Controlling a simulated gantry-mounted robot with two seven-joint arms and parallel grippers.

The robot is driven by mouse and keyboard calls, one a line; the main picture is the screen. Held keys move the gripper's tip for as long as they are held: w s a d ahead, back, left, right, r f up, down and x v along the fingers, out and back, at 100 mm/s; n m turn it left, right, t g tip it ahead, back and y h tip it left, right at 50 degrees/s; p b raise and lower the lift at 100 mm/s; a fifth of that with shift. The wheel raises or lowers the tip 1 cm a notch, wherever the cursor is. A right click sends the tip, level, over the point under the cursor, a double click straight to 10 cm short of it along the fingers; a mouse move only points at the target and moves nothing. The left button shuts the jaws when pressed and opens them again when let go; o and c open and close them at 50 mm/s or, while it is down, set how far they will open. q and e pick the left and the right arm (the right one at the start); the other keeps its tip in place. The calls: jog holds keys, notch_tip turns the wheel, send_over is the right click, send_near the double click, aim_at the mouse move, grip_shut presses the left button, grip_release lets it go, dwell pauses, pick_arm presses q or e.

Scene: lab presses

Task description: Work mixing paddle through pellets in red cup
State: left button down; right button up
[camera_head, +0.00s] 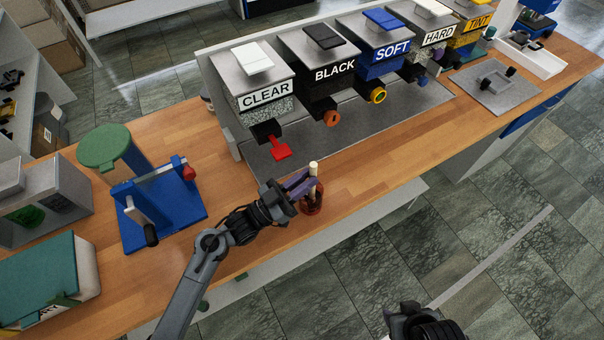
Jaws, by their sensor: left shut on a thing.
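The red cup (313,208), a translucent dark red, stands on the wooden bench near its front edge. The mixing paddle (313,168) is a pale stick that rises nearly upright from the cup. My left gripper (304,185) is shut on the paddle just above the cup's rim. Its fingers hide part of the stick and of the cup's top. The paddle's lower end and the pellets cannot be made out. Part of my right gripper (424,322) shows at the bottom edge, away from the bench, and its fingers are not clear.
Dispensers labelled CLEAR (265,94), BLACK (335,70), SOFT (392,50), HARD (438,35) and TINT (479,22) line the back. A red chute (281,148) juts out behind the cup. A blue press (163,207) stands left. Bench right of the cup is clear.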

pick_arm(q)
jog(key=shift+s+f, duration=0.15)
jog(key=shift+f, duration=0.15)
jog(key=r+p, duration=0.1)
jog(key=w+r+p, duration=0.1)
jog(key=r, duration=0.1)
jog(key=shift+w+d, duration=0.1)
jog(key=shift+d, duration=0.1)
jog(key=shift+f, duration=0.1)
dwell(0.4)
jog(key=f, duration=0.1)
jog(key=s+a+f+b, duration=0.1)
jog(key=shift+a+f, duration=0.2)
jog(key=shift+f, duration=0.2)
jog(key=shift+r, duration=0.1)
